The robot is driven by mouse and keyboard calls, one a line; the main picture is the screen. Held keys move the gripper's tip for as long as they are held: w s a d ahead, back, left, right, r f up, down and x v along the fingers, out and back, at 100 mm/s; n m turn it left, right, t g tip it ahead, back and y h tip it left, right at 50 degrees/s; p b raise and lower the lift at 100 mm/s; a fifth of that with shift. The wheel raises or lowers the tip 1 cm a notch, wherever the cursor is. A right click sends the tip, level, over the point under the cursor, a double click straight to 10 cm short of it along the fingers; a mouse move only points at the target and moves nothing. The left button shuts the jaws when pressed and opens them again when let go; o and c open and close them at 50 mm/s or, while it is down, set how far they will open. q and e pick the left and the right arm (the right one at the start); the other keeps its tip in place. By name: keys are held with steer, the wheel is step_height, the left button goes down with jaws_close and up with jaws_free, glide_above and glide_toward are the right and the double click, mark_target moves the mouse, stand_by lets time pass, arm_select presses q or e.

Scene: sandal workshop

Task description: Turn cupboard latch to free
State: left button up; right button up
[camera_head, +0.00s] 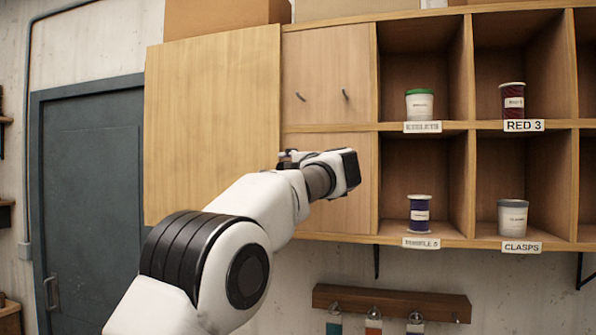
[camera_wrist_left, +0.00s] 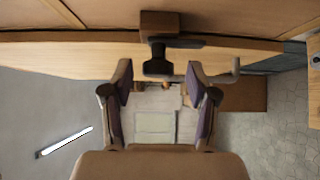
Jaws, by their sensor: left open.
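The latch (camera_wrist_left: 158,58) shows in the left wrist view as a dark T-shaped piece below a brown block on a wooden face. My left gripper (camera_wrist_left: 158,78) is open, with one finger on each side of the latch's lower end. I cannot tell whether either finger touches it. In the head view my left gripper (camera_head: 287,158) is at the cupboard (camera_head: 332,229) front, mostly hidden behind my wrist. The latch cannot be made out there. My right gripper is not in view.
A large plain wood panel (camera_head: 212,120) covers the cupboard's left part. Two small dark hooks (camera_head: 300,96) (camera_head: 345,93) are above my wrist. Open cubbies on the right hold labelled tubs and spools. A grey door (camera_head: 90,190) is at left.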

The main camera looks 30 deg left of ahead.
arm_select(q)
steer(key=v, duration=0.9)
steer(key=shift+d, duration=0.25)
steer(key=shift+s, duration=0.15)
